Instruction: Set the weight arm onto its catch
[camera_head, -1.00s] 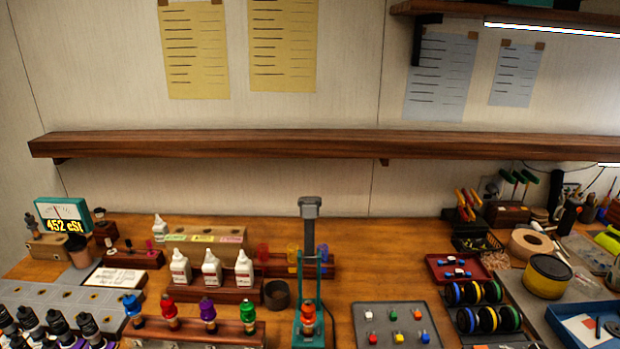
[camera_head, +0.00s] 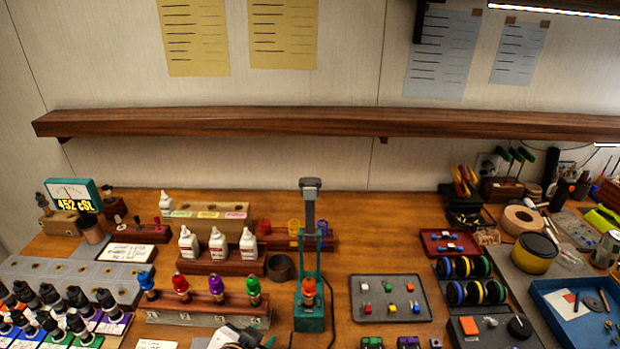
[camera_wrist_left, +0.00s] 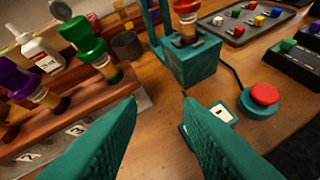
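The weight arm (camera_head: 310,207) is a grey-headed dark bar standing upright at the top of a teal stand (camera_head: 311,318). An orange-topped damper (camera_head: 309,290) sits in the stand's base. In the left wrist view the teal base (camera_wrist_left: 195,62) shows ahead, with the lower part of the damper (camera_wrist_left: 187,25) in it. I cannot make out the catch. My left gripper (camera_wrist_left: 160,100) has its two teal fingers wide apart with nothing between them, in front of the stand. In the head view only a pale part of my left arm (camera_head: 238,337) shows at the bottom edge. My right gripper is not in view.
A rack of coloured dampers (camera_head: 205,303) is left of the stand. A grey tray of small blocks (camera_head: 390,285) is to the right. A shelf (camera_head: 300,122) runs above.

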